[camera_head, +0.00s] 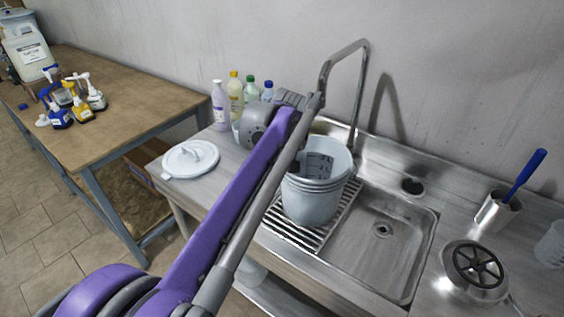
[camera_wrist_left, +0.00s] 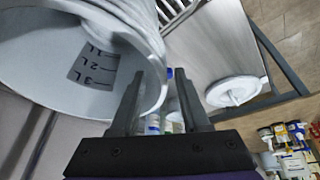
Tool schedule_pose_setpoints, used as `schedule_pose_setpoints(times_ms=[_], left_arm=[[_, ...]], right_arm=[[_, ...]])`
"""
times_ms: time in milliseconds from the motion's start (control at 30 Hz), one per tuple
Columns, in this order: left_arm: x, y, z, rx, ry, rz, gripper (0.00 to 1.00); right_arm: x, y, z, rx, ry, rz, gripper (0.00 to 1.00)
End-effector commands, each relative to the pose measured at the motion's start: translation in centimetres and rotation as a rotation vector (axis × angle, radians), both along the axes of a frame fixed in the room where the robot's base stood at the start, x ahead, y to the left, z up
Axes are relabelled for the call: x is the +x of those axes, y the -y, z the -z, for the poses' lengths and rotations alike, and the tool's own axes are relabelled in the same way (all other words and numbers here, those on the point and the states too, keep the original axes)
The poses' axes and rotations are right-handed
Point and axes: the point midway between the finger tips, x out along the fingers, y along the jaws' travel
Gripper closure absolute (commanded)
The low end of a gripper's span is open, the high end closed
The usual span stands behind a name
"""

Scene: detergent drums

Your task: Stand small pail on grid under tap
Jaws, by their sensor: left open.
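The small pail (camera_head: 312,198) is light grey with a ridged rim. It stands upright on the slatted grid (camera_head: 340,217) at the left of the sink. The bent metal tap (camera_head: 357,95) rises behind the pail, its spout end partly hidden by my arm. My left arm crosses in front of the pail's left side and hides the fingers in the head view. In the left wrist view my left gripper (camera_wrist_left: 166,74) is open, its fingers at the rim of the pail (camera_wrist_left: 150,45); I cannot tell whether they touch. Litre marks show inside the pail. My right gripper is not in view.
A white lid (camera_head: 190,159) lies on the counter left of the sink, with several bottles (camera_head: 236,95) behind. The basin (camera_head: 380,250) right of the grid is empty. A metal cup with a blue-handled brush (camera_head: 497,212) stands right. A wooden table (camera_head: 125,95) stands left.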

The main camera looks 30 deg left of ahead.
Motion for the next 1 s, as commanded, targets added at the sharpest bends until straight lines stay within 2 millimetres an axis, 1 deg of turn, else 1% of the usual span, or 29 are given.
schedule_pose_setpoints(times_ms=[133,233,367,500,600,700,833,1000], left_arm=[[-0.1,0.1,-0.2,0.000,0.000,0.000,0.54],[-0.3,0.3,-1.1,0.000,0.000,0.001,0.54],[-1.0,1.0,-3.4,-0.001,-0.001,0.002,0.54],[-1.9,1.7,-6.1,0.000,0.000,0.001,0.54],[-2.4,2.2,-7.8,0.000,0.000,0.001,0.54],[-2.7,2.5,-9.0,0.001,-0.001,0.002,0.54],[-3.0,2.7,-9.8,0.000,0.000,0.001,0.54],[-3.1,2.8,-10.0,0.001,-0.001,0.002,0.54]], right_arm=[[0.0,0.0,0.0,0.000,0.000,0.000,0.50],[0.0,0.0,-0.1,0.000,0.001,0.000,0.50],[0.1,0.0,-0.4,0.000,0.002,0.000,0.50],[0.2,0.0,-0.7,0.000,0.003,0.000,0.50],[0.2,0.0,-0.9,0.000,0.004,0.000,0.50],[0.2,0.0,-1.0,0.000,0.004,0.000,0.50],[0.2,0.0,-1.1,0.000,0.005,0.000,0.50],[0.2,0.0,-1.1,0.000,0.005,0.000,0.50]])
